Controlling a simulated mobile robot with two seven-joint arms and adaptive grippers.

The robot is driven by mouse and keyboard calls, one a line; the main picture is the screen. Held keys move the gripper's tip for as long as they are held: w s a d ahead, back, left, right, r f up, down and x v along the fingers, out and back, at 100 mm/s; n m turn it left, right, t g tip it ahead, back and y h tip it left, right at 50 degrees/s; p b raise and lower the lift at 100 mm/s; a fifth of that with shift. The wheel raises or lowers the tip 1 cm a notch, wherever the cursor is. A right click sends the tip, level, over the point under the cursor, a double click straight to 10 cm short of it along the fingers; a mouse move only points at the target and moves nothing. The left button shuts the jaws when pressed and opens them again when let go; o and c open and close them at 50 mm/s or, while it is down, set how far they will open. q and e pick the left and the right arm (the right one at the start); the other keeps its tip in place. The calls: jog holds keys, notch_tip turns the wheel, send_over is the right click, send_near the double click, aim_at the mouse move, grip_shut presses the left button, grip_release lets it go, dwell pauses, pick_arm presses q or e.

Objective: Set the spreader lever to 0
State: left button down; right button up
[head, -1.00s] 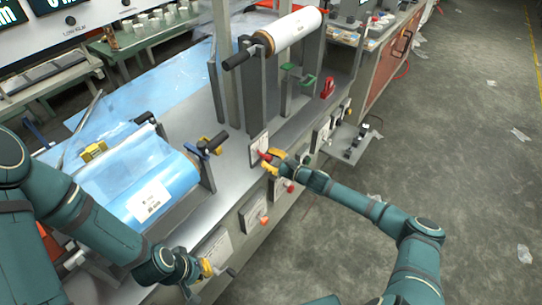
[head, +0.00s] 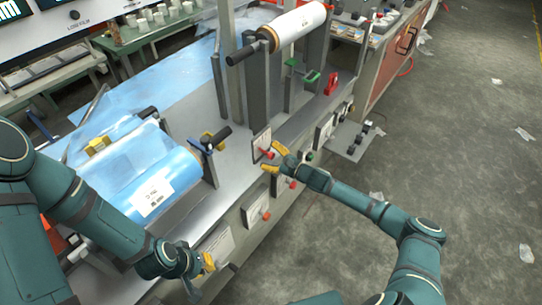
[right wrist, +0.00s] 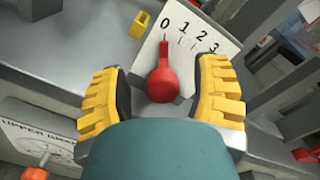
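The red spreader lever (right wrist: 163,82) stands in front of a white dial plate (right wrist: 200,38) marked 0, 1, 2, 3. In the right wrist view its thin tip points at the 0 mark. The lever also shows in the head view (head: 266,154) in front of its plate (head: 261,142). My right gripper (right wrist: 163,100) is open, its yellow pads on either side of the lever with a gap on both sides. It also shows in the head view (head: 275,157). My left gripper (head: 206,263) hangs low by the machine's front; its finger opening is hidden.
More panels with red knobs, such as this one (head: 265,214), line the machine front. A blue film roll (head: 160,185) lies at the left and a white roll (head: 298,27) stands above. A small shelf (head: 350,140) juts out right. The floor (head: 450,150) is mostly clear.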

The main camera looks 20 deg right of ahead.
jog(key=shift+d, duration=0.2)
jog(key=shift+s+d, duration=0.2)
jog(key=shift+s, duration=0.05)
jog(key=v, duration=1.1)
jog(key=shift+s, duration=0.2)
